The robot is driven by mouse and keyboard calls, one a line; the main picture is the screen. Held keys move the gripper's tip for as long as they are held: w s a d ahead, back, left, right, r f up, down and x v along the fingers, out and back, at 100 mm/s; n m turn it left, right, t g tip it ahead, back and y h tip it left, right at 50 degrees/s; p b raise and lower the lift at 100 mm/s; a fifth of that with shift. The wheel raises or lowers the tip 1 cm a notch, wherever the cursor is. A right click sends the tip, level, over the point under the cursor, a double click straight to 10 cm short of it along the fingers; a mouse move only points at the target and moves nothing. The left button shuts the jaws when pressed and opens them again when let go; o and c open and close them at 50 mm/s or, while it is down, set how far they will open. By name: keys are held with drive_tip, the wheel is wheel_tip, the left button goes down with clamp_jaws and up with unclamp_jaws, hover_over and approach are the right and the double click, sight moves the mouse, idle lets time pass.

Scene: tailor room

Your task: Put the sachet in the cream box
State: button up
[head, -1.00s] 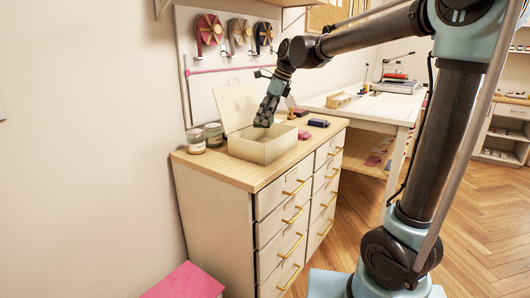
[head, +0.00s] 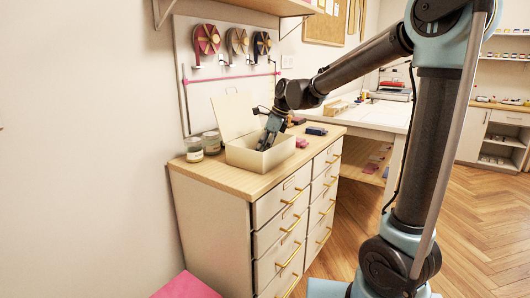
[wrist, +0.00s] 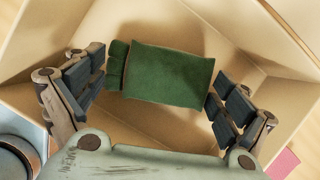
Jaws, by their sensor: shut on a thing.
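The cream box (head: 262,162) stands on top of the drawer cabinet with its lid (head: 235,115) raised at the back. My gripper (head: 265,143) reaches down inside it, fingertips partly hidden by the front wall. In the wrist view the dark green sachet (wrist: 168,75) lies between the fingers of my gripper (wrist: 158,88), with its gathered end at the left finger and its other end at the right finger. The box's inner walls (wrist: 225,30) surround it. I cannot tell whether the sachet touches the box floor. The sachet is hidden in the head view.
Two glass jars (head: 203,145) stand left of the box on the cabinet top (head: 235,180). A pink item (head: 301,142) and a blue item (head: 316,130) lie to its right. Ribbon rolls (head: 237,40) hang on the board behind.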

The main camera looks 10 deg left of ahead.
drive_tip(key=shift+f, duration=0.15)
drive_tip(key=o, duration=0.7)
drive_tip(key=v, duration=1.2)
